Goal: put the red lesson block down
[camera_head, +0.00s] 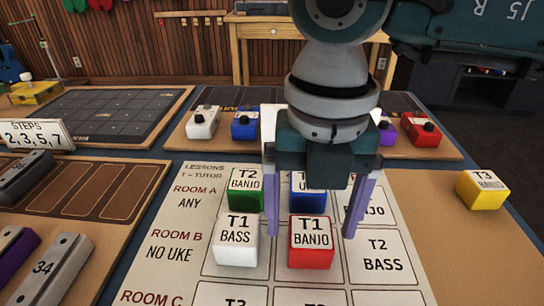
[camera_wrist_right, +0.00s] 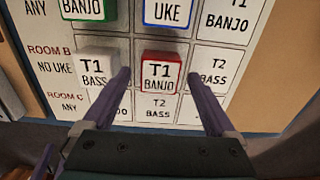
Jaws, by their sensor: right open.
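The red lesson block (camera_head: 311,243), with a white top reading T1 BANJO, sits on the lesson sheet (camera_head: 169,262) in the middle cell of the Room B row. It also shows in the right wrist view (camera_wrist_right: 161,72). My right gripper (camera_head: 310,232) is open above the block. Its two purple fingers stand to the left and right of the block, with gaps visible on both sides in the right wrist view (camera_wrist_right: 158,77). My left gripper is not in view.
A white block (camera_head: 236,241) sits just left of the red one, a green block (camera_head: 245,190) and a partly hidden blue block (camera_head: 307,198) behind. A yellow block (camera_head: 482,190) stands on bare board at right. Metal bars (camera_head: 48,275) lie at left.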

